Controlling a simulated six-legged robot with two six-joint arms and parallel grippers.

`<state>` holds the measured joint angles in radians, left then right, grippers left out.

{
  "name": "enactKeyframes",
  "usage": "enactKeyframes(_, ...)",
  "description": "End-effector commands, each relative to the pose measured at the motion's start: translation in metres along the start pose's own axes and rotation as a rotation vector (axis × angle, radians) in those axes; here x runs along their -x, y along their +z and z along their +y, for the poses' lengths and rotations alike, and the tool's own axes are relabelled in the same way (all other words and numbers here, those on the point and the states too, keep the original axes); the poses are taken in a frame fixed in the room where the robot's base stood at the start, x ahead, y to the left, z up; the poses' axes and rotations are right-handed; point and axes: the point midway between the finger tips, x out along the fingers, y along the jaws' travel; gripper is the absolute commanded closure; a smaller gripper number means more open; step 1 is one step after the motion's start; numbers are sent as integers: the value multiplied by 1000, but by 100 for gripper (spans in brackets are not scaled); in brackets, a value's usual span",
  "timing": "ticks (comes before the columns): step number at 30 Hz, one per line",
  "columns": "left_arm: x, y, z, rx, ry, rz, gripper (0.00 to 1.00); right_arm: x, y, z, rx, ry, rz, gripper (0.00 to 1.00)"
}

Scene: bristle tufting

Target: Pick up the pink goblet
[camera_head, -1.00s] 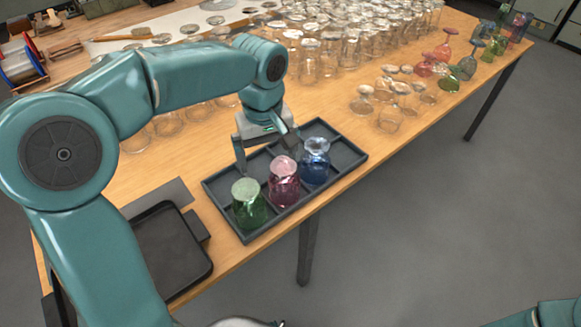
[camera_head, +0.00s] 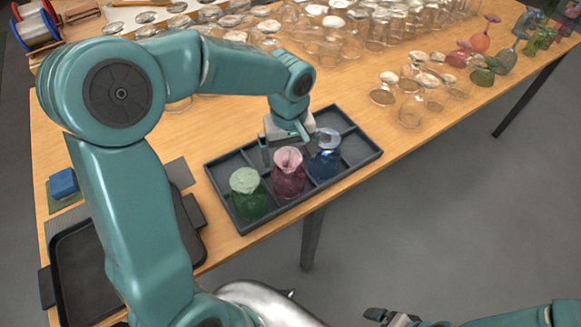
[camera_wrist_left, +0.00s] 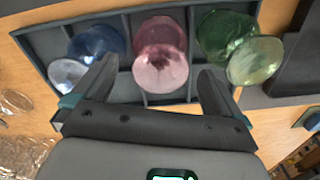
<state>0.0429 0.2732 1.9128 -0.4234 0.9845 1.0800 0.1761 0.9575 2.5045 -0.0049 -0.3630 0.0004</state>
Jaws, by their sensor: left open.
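The pink goblet (camera_head: 288,178) stands in the dark compartment tray (camera_head: 360,158), between a green glass (camera_head: 250,200) and a blue glass (camera_head: 325,163). My left gripper (camera_head: 285,143) is open just behind the pink goblet. In the left wrist view the pink goblet (camera_wrist_left: 160,60) appears between the spread fingers of my left gripper (camera_wrist_left: 160,76), with the blue glass (camera_wrist_left: 92,45) on one side and the green glass (camera_wrist_left: 235,40) on the other. I see no contact with the goblet. A dark part of my right gripper (camera_head: 385,316) shows at the bottom edge; its jaws are unclear.
Many clear glasses (camera_head: 330,40) crowd the back of the wooden table (camera_head: 120,80). Several coloured glasses (camera_head: 500,45) stand at the far right. A black tray (camera_head: 85,270) and a blue block (camera_head: 63,183) lie at the left. The table's front edge runs close to the compartment tray.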

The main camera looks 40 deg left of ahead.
Motion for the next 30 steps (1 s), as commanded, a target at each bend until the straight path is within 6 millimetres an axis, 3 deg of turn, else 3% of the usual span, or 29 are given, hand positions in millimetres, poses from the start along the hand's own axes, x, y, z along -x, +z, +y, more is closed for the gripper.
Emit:
enactKeyframes(8, -27, -2, 1, -1, -2, -1, 0, 1, 0, 0, 0, 0, 0, 0)
enactKeyframes(15, -64, -6, 3, -1, -3, -1, 0, 3, 0, -1, 0, 0, 0, 0)
enactKeyframes(24, -72, -7, 4, 0, 1, 1, 0, 3, 0, -1, 0, 0, 0, 0)
enactKeyframes(25, -72, -7, 4, 0, 1, 1, 3, 3, 0, -1, 0, 0, 0, 0)
enactKeyframes(29, -71, -7, 4, -1, 1, 1, 46, 3, 0, -1, 0, 0, 0, 0)
enactKeyframes(30, -71, -7, 4, -1, 1, 1, 51, 3, 0, -1, 0, 0, 0, 0)
